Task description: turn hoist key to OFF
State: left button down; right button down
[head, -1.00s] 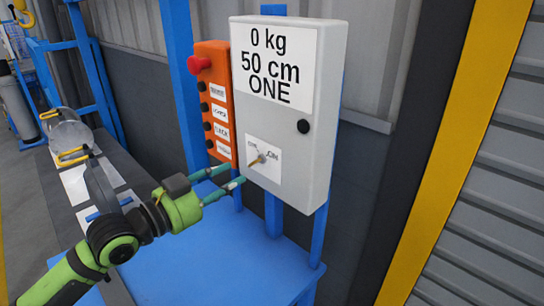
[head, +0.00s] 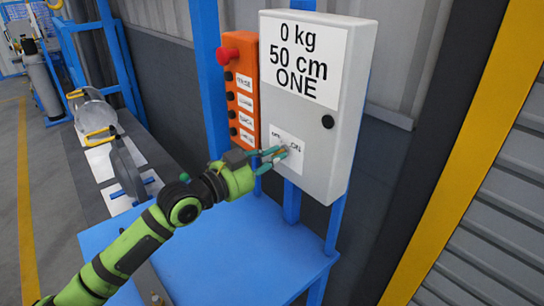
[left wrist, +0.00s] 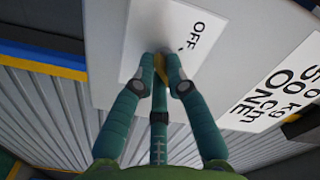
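The hoist key sits low on the front of the grey control box (head: 340,80), on a white label plate (head: 293,138). Its brass-coloured part (left wrist: 159,78) shows only slightly between my fingers in the left wrist view, so its exact angle is hidden. My right gripper is in neither view.
An orange button panel (head: 241,95) with a red knob (head: 228,56) stands just left of the box. A blue table (head: 230,245) lies below. Blue posts stand behind the box.

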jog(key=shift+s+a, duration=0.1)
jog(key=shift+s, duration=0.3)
pick_arm(q)
jog(key=n+p, duration=0.1)
jog(key=n, duration=0.5)
jog(key=n+p, duration=0.2)
jog(key=n, duration=0.4)
jog(key=n+p, duration=0.2)
jog(key=n, duration=0.3)
jog(key=shift+s+d+r+n, duration=0.1)
jog(key=shift+s+r+n, duration=0.05)
jog(key=shift+r+n, duration=0.2)
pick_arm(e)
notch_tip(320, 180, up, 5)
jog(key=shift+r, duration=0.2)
pick_arm(q)
jog(key=c, duration=1.3)
grip_release()
jog(key=shift+f, duration=0.1)
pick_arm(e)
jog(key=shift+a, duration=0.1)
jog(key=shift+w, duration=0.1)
